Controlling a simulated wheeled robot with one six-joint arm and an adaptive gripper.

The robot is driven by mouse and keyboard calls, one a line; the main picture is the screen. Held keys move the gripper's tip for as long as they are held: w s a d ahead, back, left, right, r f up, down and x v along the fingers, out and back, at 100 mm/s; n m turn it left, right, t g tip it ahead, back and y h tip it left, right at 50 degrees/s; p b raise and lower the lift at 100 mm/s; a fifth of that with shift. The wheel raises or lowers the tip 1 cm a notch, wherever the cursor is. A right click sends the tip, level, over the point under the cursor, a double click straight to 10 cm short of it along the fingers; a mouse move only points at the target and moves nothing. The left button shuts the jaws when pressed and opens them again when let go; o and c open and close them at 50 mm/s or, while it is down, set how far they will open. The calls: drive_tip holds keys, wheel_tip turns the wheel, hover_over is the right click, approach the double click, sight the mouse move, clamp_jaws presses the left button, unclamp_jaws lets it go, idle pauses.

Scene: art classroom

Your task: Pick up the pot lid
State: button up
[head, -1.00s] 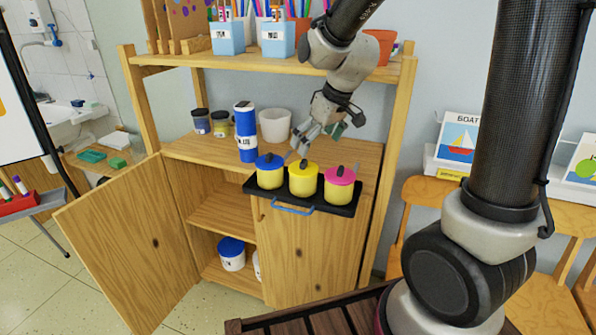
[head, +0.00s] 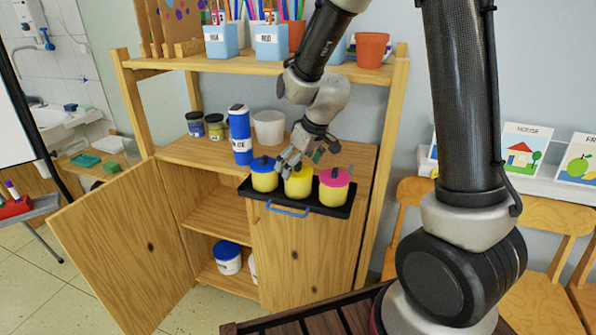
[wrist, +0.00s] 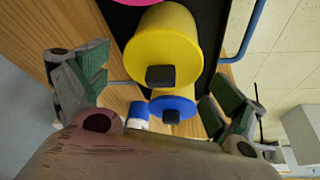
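Three small yellow pots stand in a row on a black tray (head: 325,207) with a blue handle. Their lids are blue (head: 262,163), yellow (wrist: 165,45) and pink (head: 336,177), with dark knobs. My gripper (head: 287,167) is above the tray, by the blue and middle pots, and partly hides the yellow lid in the head view. In the wrist view my gripper (wrist: 157,82) is open, its green-padded fingers apart on either side of the view. The yellow lid's knob (wrist: 160,75) and the blue lid (wrist: 172,103) show between them. Nothing is held.
A blue bottle (head: 240,135), a white cup (head: 269,127) and small jars (head: 214,127) stand on the shelf behind. The upper shelf (head: 200,60) holds pen boxes and a terracotta pot (head: 372,50). The left cabinet door (head: 120,245) is open.

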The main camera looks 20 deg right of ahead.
drive_tip(key=c, duration=0.5)
drive_tip(key=shift+c, duration=0.2)
drive_tip(key=shift+r, duration=0.1)
